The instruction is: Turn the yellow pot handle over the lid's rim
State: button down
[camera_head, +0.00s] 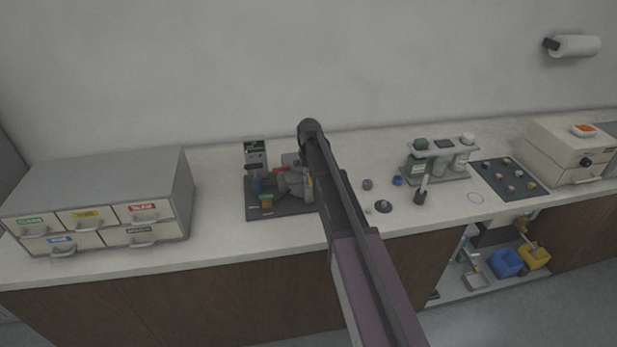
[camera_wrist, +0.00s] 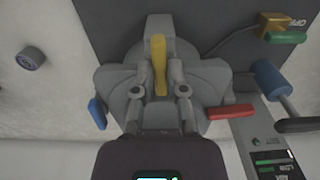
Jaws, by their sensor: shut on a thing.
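The yellow pot handle (camera_wrist: 159,58) lies between the fingers of my gripper (camera_wrist: 161,88) in the wrist view. The fingers are shut on it, with its far end showing beyond them. A grey lid-like body (camera_wrist: 212,82) spreads out under and beside the fingers; its rim is partly hidden by them. In the head view, a little yellow (camera_head: 309,188) shows beside my arm, which covers much of the mounting press. A red lever (camera_wrist: 230,112) and a blue grip (camera_wrist: 97,113) stick out on either side of the grey body.
The press stands on a dark base (camera_head: 275,213) with a control box (camera_head: 255,154) behind it. A blue cylinder (camera_wrist: 270,80) and a brass block (camera_wrist: 272,25) sit close by. Drawers (camera_head: 120,200) stand left; a bottle rack (camera_head: 440,150) stands right.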

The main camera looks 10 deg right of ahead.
aim_at(309, 178)
jog(key=c, duration=0.7)
grip_release()
jog(key=shift+n, duration=0.4)
jog(key=n, duration=0.7)
notch_tip(309, 178, up, 14)
jog(key=p, duration=1.4)
jog(key=shift+s+f+m+b, duration=1.25)
jog(key=shift+s+f+b, duration=3.1)
jog(key=shift+s, duration=0.25)
jog(key=shift+s+f+m+b, duration=1.3)
jog(key=shift+s+f+b, duration=3.1)
jog(key=shift+s, duration=0.2)
jog(key=shift+s+f+m+b, duration=1.25)
jog(key=shift+s+f+b, duration=3.1)
jog(key=shift+s, duration=0.25)
